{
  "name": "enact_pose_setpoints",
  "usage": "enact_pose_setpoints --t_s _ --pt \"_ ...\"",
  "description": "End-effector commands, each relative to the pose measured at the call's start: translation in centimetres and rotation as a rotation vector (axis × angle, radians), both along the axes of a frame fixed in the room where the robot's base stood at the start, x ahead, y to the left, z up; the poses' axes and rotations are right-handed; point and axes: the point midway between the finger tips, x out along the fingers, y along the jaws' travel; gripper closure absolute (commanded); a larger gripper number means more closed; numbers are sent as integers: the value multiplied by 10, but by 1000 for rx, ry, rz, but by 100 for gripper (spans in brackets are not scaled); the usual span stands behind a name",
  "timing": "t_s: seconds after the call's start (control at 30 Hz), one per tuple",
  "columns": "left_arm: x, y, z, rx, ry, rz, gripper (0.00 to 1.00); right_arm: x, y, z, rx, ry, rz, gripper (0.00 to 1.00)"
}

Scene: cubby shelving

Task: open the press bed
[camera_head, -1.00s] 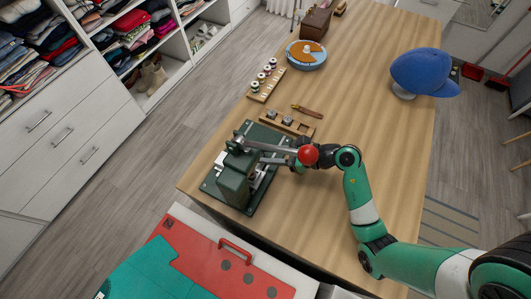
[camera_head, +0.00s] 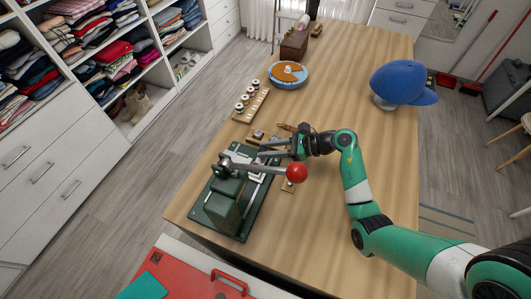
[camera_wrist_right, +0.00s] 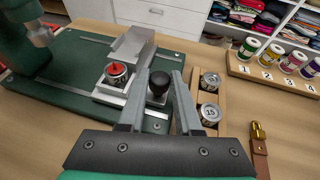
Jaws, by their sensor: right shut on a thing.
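The green press (camera_head: 226,200) stands near the table's left front edge. Its lever runs to the right and ends in a red ball (camera_head: 297,172). In the right wrist view, the pale metal press bed (camera_wrist_right: 136,48) lies on the green base and carries a small round piece with a red top (camera_wrist_right: 116,70). A black knob (camera_wrist_right: 158,83) is at the bed's near end. My right gripper (camera_wrist_right: 162,84) is shut on this knob, one finger on each side. In the head view, the right gripper (camera_head: 286,148) is just beyond the lever, and its fingertips are hard to make out. My left gripper is not in view.
A wooden tray with two round tins (camera_wrist_right: 208,100) lies close beside the right finger. A leather strap with brass (camera_wrist_right: 258,142) and a numbered spool rack (camera_wrist_right: 268,72) are farther right. A blue cap (camera_head: 400,82) stands at the back right. The table's right middle is clear.

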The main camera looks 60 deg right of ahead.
Motion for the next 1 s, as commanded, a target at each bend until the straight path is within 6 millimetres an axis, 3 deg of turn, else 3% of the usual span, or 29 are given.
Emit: enact_pose_setpoints --t_s 0.07,0.1,0.23,0.63,1.0 --pt "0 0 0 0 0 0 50 0 1 0 2 1 1 100" --pt "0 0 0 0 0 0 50 0 1 0 2 1 2 60" --pt "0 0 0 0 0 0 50 0 1 0 2 1 1 37" --pt "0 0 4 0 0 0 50 -7 -3 5 2 0 -1 37" --pt "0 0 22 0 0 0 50 -75 -35 36 0 0 -4 37"
